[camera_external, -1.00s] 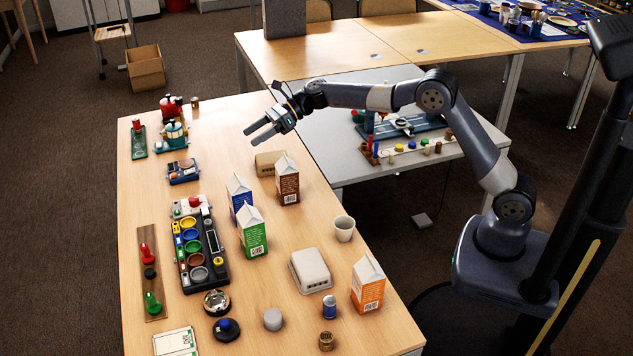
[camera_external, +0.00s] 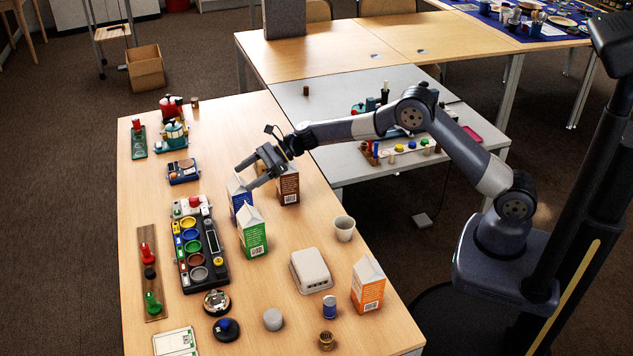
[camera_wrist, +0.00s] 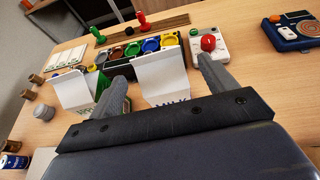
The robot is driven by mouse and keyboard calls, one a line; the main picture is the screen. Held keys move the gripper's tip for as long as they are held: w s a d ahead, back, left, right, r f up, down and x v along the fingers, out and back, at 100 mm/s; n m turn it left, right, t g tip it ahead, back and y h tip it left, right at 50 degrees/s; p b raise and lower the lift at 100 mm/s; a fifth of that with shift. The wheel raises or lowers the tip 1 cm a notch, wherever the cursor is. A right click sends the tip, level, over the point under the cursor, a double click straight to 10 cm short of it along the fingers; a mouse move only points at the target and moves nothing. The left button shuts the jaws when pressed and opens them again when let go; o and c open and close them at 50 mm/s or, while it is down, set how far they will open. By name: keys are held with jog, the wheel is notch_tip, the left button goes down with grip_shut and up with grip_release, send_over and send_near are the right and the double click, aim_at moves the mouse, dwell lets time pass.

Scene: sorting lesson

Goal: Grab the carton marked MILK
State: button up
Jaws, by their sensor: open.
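A blue carton with a white gable top (camera_external: 236,199) stands upright on the wooden table. In the wrist view its white top (camera_wrist: 160,75) shows, with lettering that seems to read MILK at its lower edge, partly hidden. My gripper (camera_external: 246,176) is open above this carton. In the wrist view the gripper's fingers (camera_wrist: 165,80) lie on either side of the white top, with gaps showing. A green carton (camera_external: 252,239) stands just in front of the blue one and shows left of the fingers in the wrist view (camera_wrist: 75,87).
A brown carton (camera_external: 289,191) stands close behind, to the right, near my gripper. An orange carton (camera_external: 368,291), a white cup (camera_external: 344,229) and a white box (camera_external: 311,271) stand to the right. A tray of coloured cups (camera_external: 201,247) lies left of the blue carton.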

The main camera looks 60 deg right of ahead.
aim_at(237, 179)
jog(key=shift+x, duration=1.95)
jog(key=shift+a+r, duration=0.1)
jog(key=shift+r, duration=0.05)
jog(key=c, duration=1.3)
